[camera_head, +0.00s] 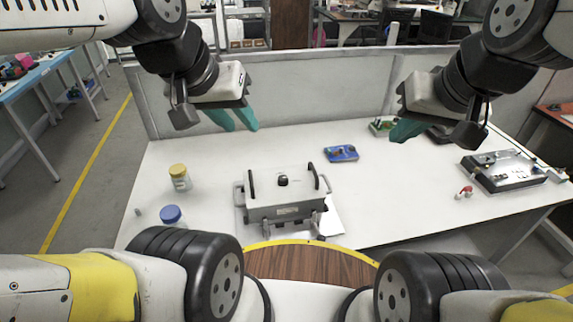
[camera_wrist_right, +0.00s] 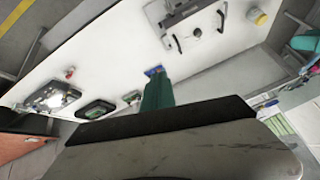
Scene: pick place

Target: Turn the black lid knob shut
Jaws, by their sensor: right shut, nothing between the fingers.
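A silver-grey case (camera_head: 287,213) stands on the white table near its front edge. A black lid knob (camera_head: 282,180) sits in the middle of its top, between two black handles. The right wrist view shows the case upside down at the top, with the knob (camera_wrist_right: 197,32) on it. My left gripper (camera_head: 239,124) hangs above and behind the case, open and empty, its teal fingers apart. My right gripper (camera_head: 403,131) is up to the right of the case, shut and empty; its teal fingers (camera_wrist_right: 158,92) point at the table in the right wrist view.
A blue item (camera_head: 341,153) lies behind and right of the case. A yellow-lidded jar (camera_head: 180,177) and a blue-lidded jar (camera_head: 171,215) stand to the left. A silver and black device (camera_head: 508,170) is at the right.

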